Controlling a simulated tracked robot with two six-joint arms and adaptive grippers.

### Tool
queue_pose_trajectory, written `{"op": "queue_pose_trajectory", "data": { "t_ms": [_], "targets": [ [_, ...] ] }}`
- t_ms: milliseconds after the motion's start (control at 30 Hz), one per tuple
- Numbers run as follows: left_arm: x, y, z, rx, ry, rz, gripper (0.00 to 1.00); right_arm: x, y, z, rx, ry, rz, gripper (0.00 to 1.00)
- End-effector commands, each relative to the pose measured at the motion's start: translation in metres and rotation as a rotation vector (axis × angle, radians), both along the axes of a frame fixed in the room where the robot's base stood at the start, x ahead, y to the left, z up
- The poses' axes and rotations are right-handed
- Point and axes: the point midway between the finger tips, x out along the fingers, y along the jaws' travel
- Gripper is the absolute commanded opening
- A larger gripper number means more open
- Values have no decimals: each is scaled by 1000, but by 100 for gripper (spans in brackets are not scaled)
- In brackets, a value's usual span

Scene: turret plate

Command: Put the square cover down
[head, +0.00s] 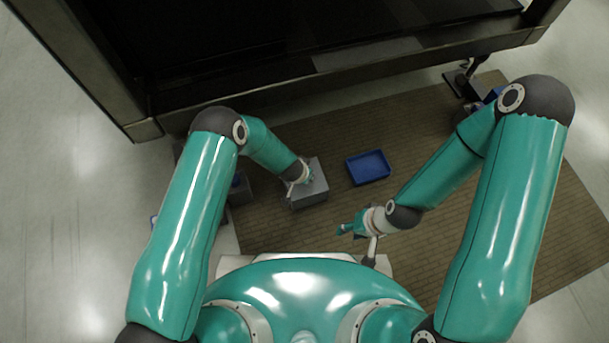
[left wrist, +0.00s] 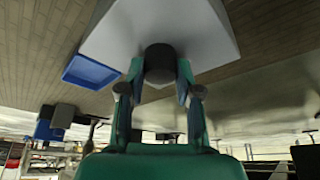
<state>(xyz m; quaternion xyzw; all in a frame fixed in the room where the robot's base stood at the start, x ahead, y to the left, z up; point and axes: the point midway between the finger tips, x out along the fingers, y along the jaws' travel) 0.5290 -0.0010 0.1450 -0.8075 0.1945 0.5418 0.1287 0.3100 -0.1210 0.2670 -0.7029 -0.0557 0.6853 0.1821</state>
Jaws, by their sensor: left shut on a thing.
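The square cover (head: 317,185) is a grey block-like piece with a flat top, left of the middle of the mat in the head view. It fills the top of the left wrist view (left wrist: 215,25), with a black knob (left wrist: 160,62) on it. My left gripper (head: 303,179) is over the cover and its fingers (left wrist: 160,75) are shut on the knob from both sides. I cannot tell whether the cover's underside touches anything. My right gripper (head: 347,230) is apart from it, low over the mat near my body; its finger opening is unclear.
A blue tray (head: 386,177) lies on the brown mat (head: 330,133) to the right of the cover. A grey box (head: 240,190) stands left of the cover, partly behind my left arm. A large dark machine (head: 300,45) bounds the far side. The mat between cover and right gripper is clear.

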Motion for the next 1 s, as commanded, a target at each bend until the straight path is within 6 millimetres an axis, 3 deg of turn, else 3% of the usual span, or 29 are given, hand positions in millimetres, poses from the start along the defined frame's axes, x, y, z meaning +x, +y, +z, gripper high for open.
{"op": "queue_pose_trajectory", "data": {
  "t_ms": [367,400,533,833,1000],
  "targets": [
    [1,0,-5,0,-2,0,0,0,0,-4,0,0,0,40],
    [1,0,-5,0,-2,0,37,0,0,-4,0,0,0,40],
    [1,0,-4,0,-1,0,59,0,0,-3,0,0,0,40],
    [1,0,-4,-1,-2,0,59,0,0,-2,0,0,0,40],
    [-2,1,7,1,-1,-1,59,0,0,4,0,0,0,40]
  ]
}}
